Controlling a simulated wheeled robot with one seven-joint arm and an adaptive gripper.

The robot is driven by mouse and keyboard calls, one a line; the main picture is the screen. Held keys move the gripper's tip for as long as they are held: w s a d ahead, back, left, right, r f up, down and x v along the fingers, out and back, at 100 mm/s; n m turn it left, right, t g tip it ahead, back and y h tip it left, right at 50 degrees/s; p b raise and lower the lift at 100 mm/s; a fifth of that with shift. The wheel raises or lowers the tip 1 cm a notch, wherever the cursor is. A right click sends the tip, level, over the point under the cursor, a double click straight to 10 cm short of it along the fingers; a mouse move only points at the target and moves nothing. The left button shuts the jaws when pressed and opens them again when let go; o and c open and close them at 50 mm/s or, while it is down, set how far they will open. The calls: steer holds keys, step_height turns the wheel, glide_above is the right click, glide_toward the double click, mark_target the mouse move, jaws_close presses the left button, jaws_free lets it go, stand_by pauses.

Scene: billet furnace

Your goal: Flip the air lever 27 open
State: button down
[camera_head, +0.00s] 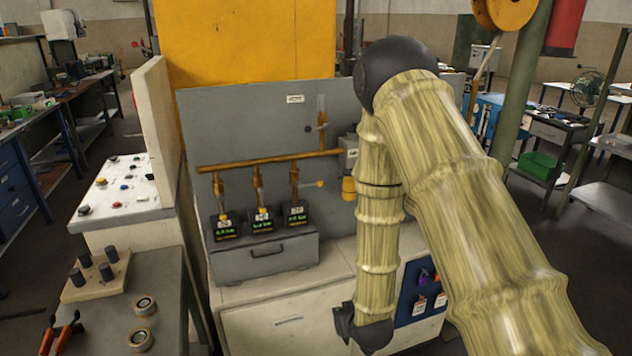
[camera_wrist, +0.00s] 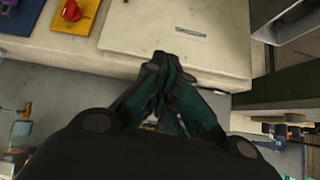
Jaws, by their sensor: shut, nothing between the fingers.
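In the head view, three valves hang from an orange-brown pipe (camera_head: 270,159) on the grey panel. Each has a dark label plate below it, with green lettering too small to read surely. The right valve (camera_head: 294,180) has a handle (camera_head: 314,184) sticking out sideways to the right. The handles of the left valve (camera_head: 219,187) and middle valve (camera_head: 257,184) do not stick out sideways. I cannot tell which is lever 27. My gripper (camera_wrist: 161,62) shows in the wrist view, its dark green fingers together and empty, over a pale cabinet surface, with no valve lever visible near it.
My arm covers the panel's right side. Another lever (camera_head: 321,127) sits higher on the panel. A drawer box (camera_head: 265,258) is below the labels. A white button console (camera_head: 122,190) and a bench with dark pegs (camera_head: 107,271) stand left. A red knob (camera_wrist: 71,10) is at the wrist view's upper left.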

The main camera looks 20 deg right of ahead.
steer(key=w+d+r+t, duration=0.1)
steer(key=w+r, duration=0.4)
steer(key=r, duration=0.5)
steer(key=w+d+r+t+b, duration=0.1)
steer(key=w+r+t, duration=0.3)
steer(key=r, duration=0.7)
steer(key=w+r+t, duration=0.3)
steer(key=w+r, duration=0.5)
steer(key=r, duration=0.3)
steer(key=shift+w+d+r, duration=0.15)
steer(key=shift+w+d, duration=0.1)
steer(key=shift+d, duration=0.15)
steer(key=shift+w, duration=0.1)
steer(key=p, duration=0.4)
glide_above(311, 184)
steer(key=s+d, duration=0.1)
steer(key=s, duration=0.2)
steer(key=f, duration=0.2)
steer(key=shift+w+f+p, duration=0.25)
steer(key=shift+f, duration=0.35)
steer(key=shift+w+f+p, duration=0.2)
steer(key=shift+f, duration=0.4)
steer(key=shift+f, duration=0.1)
